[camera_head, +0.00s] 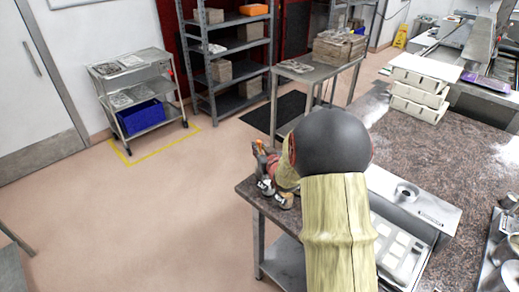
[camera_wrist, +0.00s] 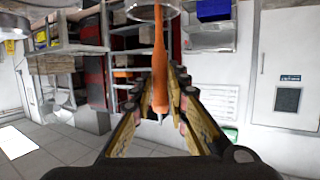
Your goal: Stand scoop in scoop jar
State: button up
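My gripper (camera_wrist: 162,74) has its two fingers closed in on both sides of the orange handle of the scoop (camera_wrist: 160,38). The handle's narrow end points back towards the wrist. A pale, rounded, rimmed shape (camera_wrist: 140,12) is at the handle's far end, cut off by the top edge; I cannot tell whether it is the scoop's bowl or a jar. In the head view my gripper (camera_head: 267,180) is over the left end of the dark stone worktop (camera_head: 445,140), mostly hidden by my arm. I cannot make out the scoop jar there.
A tray with pale blocks (camera_head: 400,250) and a metal ring (camera_head: 407,191) are right of my arm. Metal pots (camera_head: 505,250) stand at the right edge. Stacked white boxes (camera_head: 418,90) are at the back. The floor left of the worktop is clear; a trolley (camera_head: 137,92) stands beyond.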

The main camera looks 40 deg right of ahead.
jog(key=o, duration=0.5)
jog(key=v, duration=1.2)
jog(key=shift+d, duration=0.1)
jog(key=shift+r, duration=0.1)
dwell(0.5)
jog(key=a+r+g, duration=0.2)
jog(key=a+r, duration=0.3)
jog(key=a, duration=0.2)
jog(key=s+a+r+n+g+y, duration=0.1)
jog(key=s+a+g+y, duration=0.1)
jog(key=s+a, duration=0.4)
jog(key=s+a+r+n+g+y, duration=0.1)
jog(key=s+a+n+g+y, duration=0.1)
jog(key=s+a, duration=0.5)
jog(key=s+a+r+n+g+y, duration=0.1)
jog(key=s+a+r, duration=0.1)
jog(key=s+a, duration=0.5)
jog(key=shift+s+a+r+g+y, duration=0.1)
jog(key=shift+a+g+y, duration=0.1)
jog(key=shift+a, duration=1.1)
jog(key=shift+s+a+g+y, duration=0.1)
jog(key=shift+a+g+y, duration=0.1)
jog(key=shift+a, duration=1.05)
